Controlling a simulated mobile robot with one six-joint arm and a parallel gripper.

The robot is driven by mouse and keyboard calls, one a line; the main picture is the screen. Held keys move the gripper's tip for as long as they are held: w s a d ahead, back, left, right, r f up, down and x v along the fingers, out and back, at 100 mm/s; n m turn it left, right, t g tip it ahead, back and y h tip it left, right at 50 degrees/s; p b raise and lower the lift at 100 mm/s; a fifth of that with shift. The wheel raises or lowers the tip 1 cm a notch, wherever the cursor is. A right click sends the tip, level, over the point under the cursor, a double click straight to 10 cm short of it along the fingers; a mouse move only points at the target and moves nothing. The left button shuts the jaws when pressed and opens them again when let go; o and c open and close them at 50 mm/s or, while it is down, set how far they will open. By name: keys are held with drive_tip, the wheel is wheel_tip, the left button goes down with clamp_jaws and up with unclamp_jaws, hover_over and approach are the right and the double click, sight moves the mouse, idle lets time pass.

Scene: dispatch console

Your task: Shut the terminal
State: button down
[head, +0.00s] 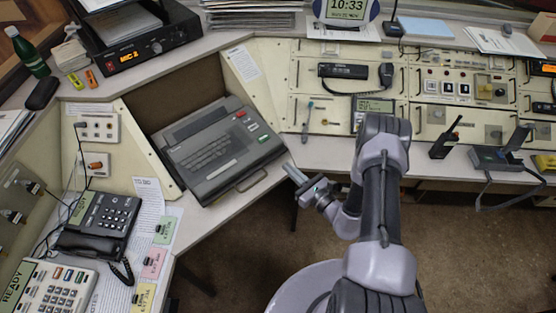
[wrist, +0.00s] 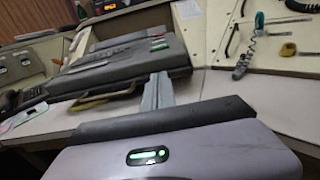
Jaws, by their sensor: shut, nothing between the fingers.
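The terminal (head: 220,148) is a dark grey keyboard unit in the angled bay of the console, in front of a brown recess. Its keyboard faces up and is uncovered, with red and green keys at its right. A bar handle (head: 252,181) is at its front edge; in the wrist view the handle (wrist: 105,96) looks yellowish, left of my fingers. My gripper (head: 289,168) is shut and empty, just right of the terminal's front right corner. In the wrist view my gripper (wrist: 157,88) points toward the terminal (wrist: 125,60); whether they touch I cannot tell.
A desk phone (head: 100,220) and papers lie on the left desk. A radio marked MIC 2 (head: 135,50) stands behind left. The right console has a handset (head: 386,75), a walkie-talkie (head: 446,138) and a cradle (head: 500,157). The floor (head: 300,238) in front is open.

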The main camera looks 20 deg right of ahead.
drive_tip(key=b, duration=0.1)
approach(255, 135)
drive_tip(key=f, duration=0.1)
drive_tip(key=d+f, duration=0.1)
drive_tip(key=shift+s+d+f, duration=0.1)
drive_tip(key=shift+s+f, duration=0.15)
drive_tip(key=shift+f, duration=0.1)
drive_tip(key=b+x, duration=0.2)
drive_tip(key=x, duration=0.4)
drive_tip(key=b+x, duration=0.2)
drive_tip(key=x, duration=0.4)
drive_tip(key=shift+f+b, duration=0.2)
drive_tip(key=shift+b, duration=0.2)
drive_tip(key=shift+w+r, duration=0.25)
drive_tip(key=shift+r, duration=0.15)
